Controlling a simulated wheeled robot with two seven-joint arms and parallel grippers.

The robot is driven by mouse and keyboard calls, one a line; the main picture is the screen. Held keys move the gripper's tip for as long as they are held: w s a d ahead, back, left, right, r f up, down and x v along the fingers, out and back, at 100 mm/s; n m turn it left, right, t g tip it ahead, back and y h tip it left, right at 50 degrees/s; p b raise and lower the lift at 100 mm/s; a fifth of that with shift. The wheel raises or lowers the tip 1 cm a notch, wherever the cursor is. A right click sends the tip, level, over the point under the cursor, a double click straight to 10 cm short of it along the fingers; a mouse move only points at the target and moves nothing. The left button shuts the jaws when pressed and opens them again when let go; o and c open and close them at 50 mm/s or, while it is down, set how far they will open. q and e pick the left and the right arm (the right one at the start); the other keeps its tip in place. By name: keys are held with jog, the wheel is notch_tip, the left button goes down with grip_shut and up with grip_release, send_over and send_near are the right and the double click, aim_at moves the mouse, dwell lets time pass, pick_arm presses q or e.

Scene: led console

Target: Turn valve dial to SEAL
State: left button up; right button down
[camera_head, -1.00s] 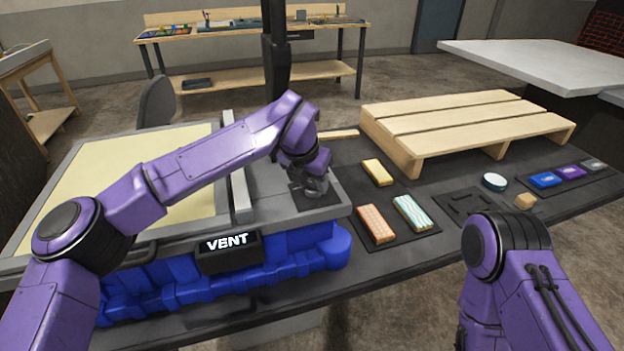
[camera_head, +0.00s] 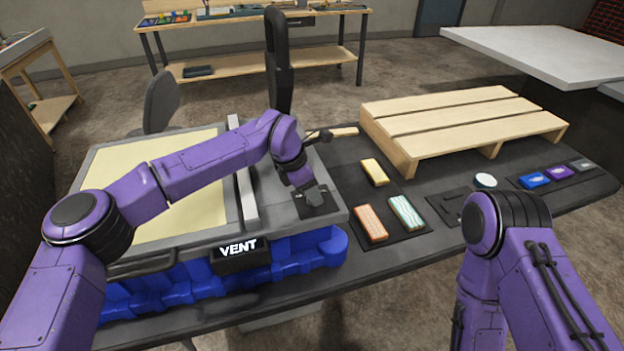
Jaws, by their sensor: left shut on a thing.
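The console (camera_head: 283,224) has a grey top frame around a pale yellow panel. A small display (camera_head: 239,252) on its front reads VENT. My left gripper (camera_head: 314,197) points down at the dark square plate (camera_head: 322,209) on the console's right end. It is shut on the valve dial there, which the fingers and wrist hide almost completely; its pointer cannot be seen. My right arm stands at the lower right, with its gripper out of view.
Right of the console lie a yellow block (camera_head: 374,172), an orange block (camera_head: 371,223) and a teal-striped block (camera_head: 406,212). A wooden pallet (camera_head: 460,121) stands behind them. A round white-topped item (camera_head: 486,181) and coloured blocks lie farther right.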

pick_arm(q)
jog(key=m+p, duration=0.1)
jog(key=m+g+p, duration=0.1)
jog(key=m, duration=0.1)
jog(key=shift+w+r+m, duration=0.15)
jog(key=shift+r+m, duration=0.15)
jog(key=shift+f+m+g, duration=0.1)
jog(key=shift+m+g, duration=0.5)
jog(key=shift+m, duration=0.6)
jog(key=shift+w+m+g, duration=0.1)
jog(key=shift+m+g, duration=0.4)
jog(key=shift+m, duration=0.8)
jog(key=o, duration=1.1)
jog(key=shift+f, duration=0.1)
jog(key=shift+c, duration=0.2)
jog(key=shift+p, duration=0.3)
jog(key=p+v, duration=0.7)
jog(key=v, duration=0.3)
jog(key=shift+r, duration=0.3)
